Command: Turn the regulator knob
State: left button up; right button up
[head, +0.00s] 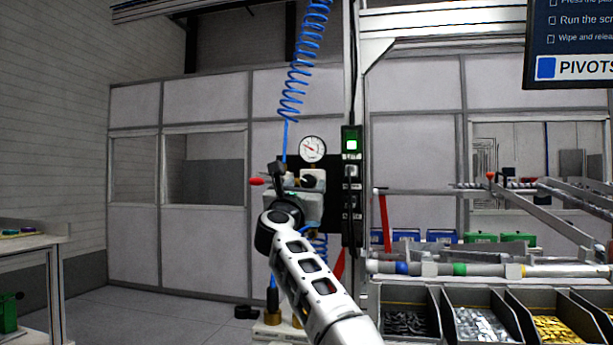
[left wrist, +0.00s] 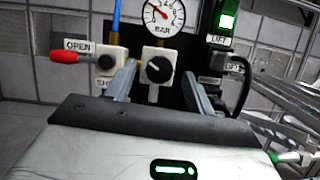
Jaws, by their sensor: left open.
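The regulator knob (left wrist: 158,69) is a black round knob with a white pointer mark on a pale block, seen in the left wrist view below a round pressure gauge (left wrist: 164,14). My left gripper (left wrist: 159,82) is open, one finger on each side of the knob. I cannot tell whether the fingers touch it. In the head view my left gripper (head: 279,176) is in front of the regulator panel. My right gripper is not in view.
A red-handled valve (left wrist: 68,57) marked OPEN sits left of the knob. A black plug and cable (left wrist: 232,66) are on the right, under a green-lit switch (head: 351,144). A blue coiled hose (head: 300,75) hangs above. Parts bins (head: 480,322) stand at the lower right.

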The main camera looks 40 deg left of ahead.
aim_at(309, 182)
pick_arm(q)
jog(key=shift+x, duration=1.05)
jog(key=c, duration=1)
